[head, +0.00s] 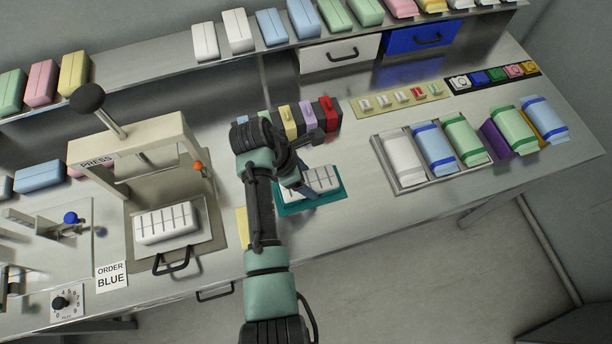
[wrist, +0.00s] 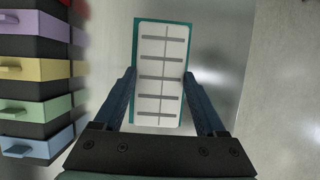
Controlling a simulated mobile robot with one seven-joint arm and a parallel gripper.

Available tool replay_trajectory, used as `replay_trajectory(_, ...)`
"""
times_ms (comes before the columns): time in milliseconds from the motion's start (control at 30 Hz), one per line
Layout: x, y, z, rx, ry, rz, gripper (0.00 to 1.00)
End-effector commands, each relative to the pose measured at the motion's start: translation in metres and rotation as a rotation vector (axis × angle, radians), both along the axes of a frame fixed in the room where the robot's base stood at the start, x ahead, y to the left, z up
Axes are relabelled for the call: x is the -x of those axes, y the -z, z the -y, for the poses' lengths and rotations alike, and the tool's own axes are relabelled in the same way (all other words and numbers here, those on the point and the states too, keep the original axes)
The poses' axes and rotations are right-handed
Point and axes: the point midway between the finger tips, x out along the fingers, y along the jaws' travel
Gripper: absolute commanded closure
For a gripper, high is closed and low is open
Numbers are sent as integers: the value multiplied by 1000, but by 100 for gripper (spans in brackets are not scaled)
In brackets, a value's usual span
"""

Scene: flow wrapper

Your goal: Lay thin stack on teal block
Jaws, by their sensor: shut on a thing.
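A thin white stack (wrist: 160,62) with dark cross lines lies between the fingers of my gripper (wrist: 160,76) in the wrist view. The stack also shows in the head view (head: 322,182), partly hidden by my arm. My gripper (head: 308,184) is shut on its long sides. The teal block (head: 300,207) is directly under the stack; its edge shows along the top and sides in the wrist view (wrist: 162,20). The stack is lined up with the block, with slight teal margins. I cannot tell whether the stack touches it.
A press (head: 135,145) with another white stack (head: 166,225) stands at left. A column of coloured drawers (head: 308,117) is close behind my gripper and at left in the wrist view (wrist: 35,70). A tray (head: 415,187) of wrapped packs is at right. Bench between is clear.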

Motion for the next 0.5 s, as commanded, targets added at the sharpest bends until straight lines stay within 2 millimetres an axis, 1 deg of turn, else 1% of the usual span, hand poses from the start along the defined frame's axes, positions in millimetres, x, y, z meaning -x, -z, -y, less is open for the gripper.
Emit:
replay_trajectory(233,0,3,0,0,1,0,78)
replay_trajectory(267,0,2,0,0,1,0,25)
replay_trajectory(400,0,2,0,0,0,0,0)
replay_trajectory(500,0,2,0,0,0,0,0)
